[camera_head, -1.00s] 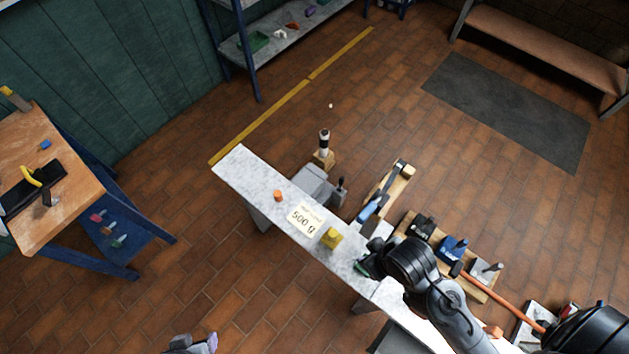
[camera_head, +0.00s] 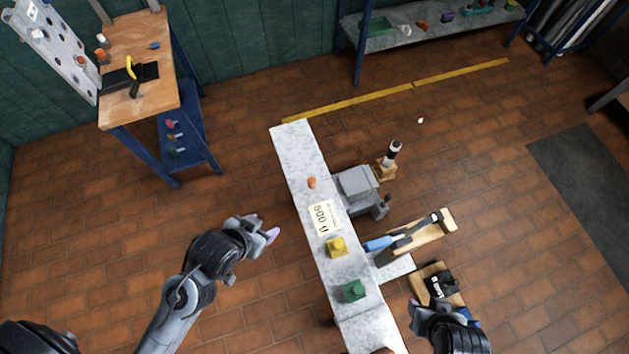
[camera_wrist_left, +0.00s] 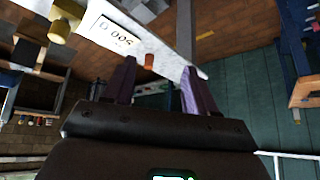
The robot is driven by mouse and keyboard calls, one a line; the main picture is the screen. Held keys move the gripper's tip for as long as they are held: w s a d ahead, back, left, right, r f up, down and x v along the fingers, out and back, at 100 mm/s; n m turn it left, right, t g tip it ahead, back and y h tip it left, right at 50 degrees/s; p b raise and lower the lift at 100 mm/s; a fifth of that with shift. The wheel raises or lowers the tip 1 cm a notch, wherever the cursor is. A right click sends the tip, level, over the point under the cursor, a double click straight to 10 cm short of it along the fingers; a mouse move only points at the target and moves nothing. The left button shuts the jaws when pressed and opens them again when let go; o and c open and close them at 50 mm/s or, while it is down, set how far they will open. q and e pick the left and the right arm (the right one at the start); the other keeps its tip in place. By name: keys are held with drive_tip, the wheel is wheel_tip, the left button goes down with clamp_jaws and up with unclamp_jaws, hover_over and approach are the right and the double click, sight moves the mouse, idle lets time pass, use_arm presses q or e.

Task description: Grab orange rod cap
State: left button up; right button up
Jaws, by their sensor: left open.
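A small orange rod cap (camera_head: 312,183) stands on the narrow marble bench (camera_head: 293,150), towards its far end. It also shows in the left wrist view (camera_wrist_left: 149,61), where it lies between the fingertips in the picture but farther off. My left gripper (camera_head: 263,228) has purple fingers and is open and empty. It is over the floor to the left of the bench, apart from the cap. In the left wrist view its fingers (camera_wrist_left: 159,68) are spread wide.
A "500 g" card (camera_head: 322,217), a yellow weight (camera_head: 337,247) and a green weight (camera_head: 354,291) stand nearer on the bench. A grey vise-like device (camera_head: 357,187) adjoins its right side. A wooden workbench (camera_head: 148,105) stands at back left. Open floor lies left of the bench.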

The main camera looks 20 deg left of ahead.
use_arm(q)
drive_tip(key=w+d+f+m+t+h, duration=0.2)
drive_tip(key=w+d+f+t+h, duration=0.1)
drive_tip(key=w+d+f, duration=0.15)
drive_tip(key=m+h+b, duration=0.4)
drive_tip(key=m+h, duration=0.2)
drive_tip(key=h, duration=0.2)
approach(312, 182)
drive_tip(key=shift+t+h, duration=0.3)
drive_tip(key=shift+t, duration=0.2)
drive_tip(key=w+d+f+b, duration=0.1)
drive_tip(key=w+d+f, duration=0.1)
drive_tip(key=shift+w+d+f, duration=0.35)
drive_tip(key=shift+w+f, duration=0.05)
drive_tip(key=shift+w+d, duration=0.35)
drive_tip(key=shift+w+d+f+b, duration=0.3)
drive_tip(key=shift+w+d+b, duration=0.05)
drive_tip(key=shift+d, duration=0.15)
drive_tip(key=b+x, duration=0.1)
drive_tip(key=x, duration=0.2)
drive_tip(key=shift+w+d+f, duration=0.1)
drive_tip(key=shift+w, duration=0.05)
drive_tip(key=shift+w+d, duration=0.2)
drive_tip(key=shift+d, duration=0.05)
drive_tip(key=shift+c, duration=0.5)
drive_tip(key=c, duration=0.9)
use_arm(e)
wheel_tip(312, 182, down, 7)
drive_tip(key=shift+d+r, duration=0.15)
drive_tip(key=shift+d, duration=0.2)
